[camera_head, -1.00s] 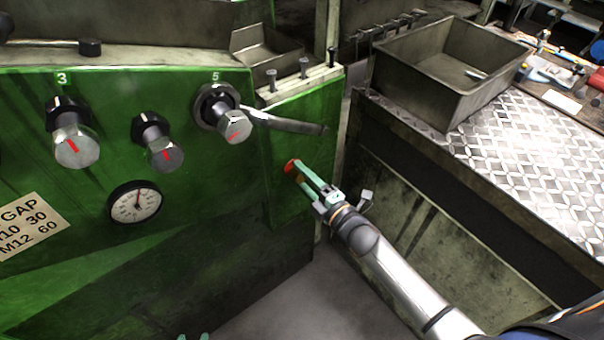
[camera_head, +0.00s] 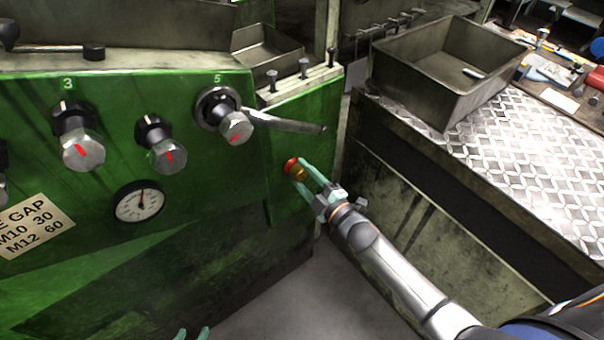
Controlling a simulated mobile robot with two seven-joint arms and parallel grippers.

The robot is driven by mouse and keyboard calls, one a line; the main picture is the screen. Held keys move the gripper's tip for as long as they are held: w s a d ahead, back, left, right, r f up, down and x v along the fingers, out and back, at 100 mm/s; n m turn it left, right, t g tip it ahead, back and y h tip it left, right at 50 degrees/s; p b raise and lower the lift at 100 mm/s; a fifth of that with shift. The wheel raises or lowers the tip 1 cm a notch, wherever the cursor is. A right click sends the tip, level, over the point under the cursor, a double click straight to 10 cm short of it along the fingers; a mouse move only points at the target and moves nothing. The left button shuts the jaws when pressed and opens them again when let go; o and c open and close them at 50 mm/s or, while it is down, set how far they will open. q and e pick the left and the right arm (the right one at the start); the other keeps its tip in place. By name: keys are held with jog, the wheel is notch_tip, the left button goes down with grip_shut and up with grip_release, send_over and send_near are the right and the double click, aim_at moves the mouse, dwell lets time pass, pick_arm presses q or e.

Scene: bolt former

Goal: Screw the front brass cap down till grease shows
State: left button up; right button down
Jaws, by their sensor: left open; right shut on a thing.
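The brass cap (camera_head: 299,174) sits on the right-hand green panel, low down, with a red part (camera_head: 290,164) just behind it against the panel. My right gripper (camera_head: 302,173) reaches it from the lower right, one pale green finger above and one below, and is shut on the cap. The fingers hide part of the cap, and I cannot make out any grease. Only the fingertips of my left gripper (camera_head: 191,334) show at the bottom edge; they are apart and empty.
A grey lever (camera_head: 290,124) sticks out above my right gripper. Hex-headed knobs (camera_head: 83,150) and a dial gauge (camera_head: 139,202) line the green front. A metal bin (camera_head: 450,70) stands on the patterned plate (camera_head: 530,160) at right. Floor is clear below.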

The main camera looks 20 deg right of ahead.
jog(key=shift+c, duration=1.5)
grip_release()
jog(key=v, duration=1.2)
jog(key=shift+s+b, duration=0.25)
jog(key=shift+b, duration=0.05)
jog(key=shift+d, duration=0.1)
jog(key=s+a+f+m+g+h, duration=0.3)
jog(key=s+f+m+g, duration=0.5)
jog(key=s+f+m, duration=0.5)
jog(key=shift+s+a+f+m+h, duration=0.15)
jog(key=shift+s+f+m+h, duration=0.1)
jog(key=shift+m+h, duration=0.2)
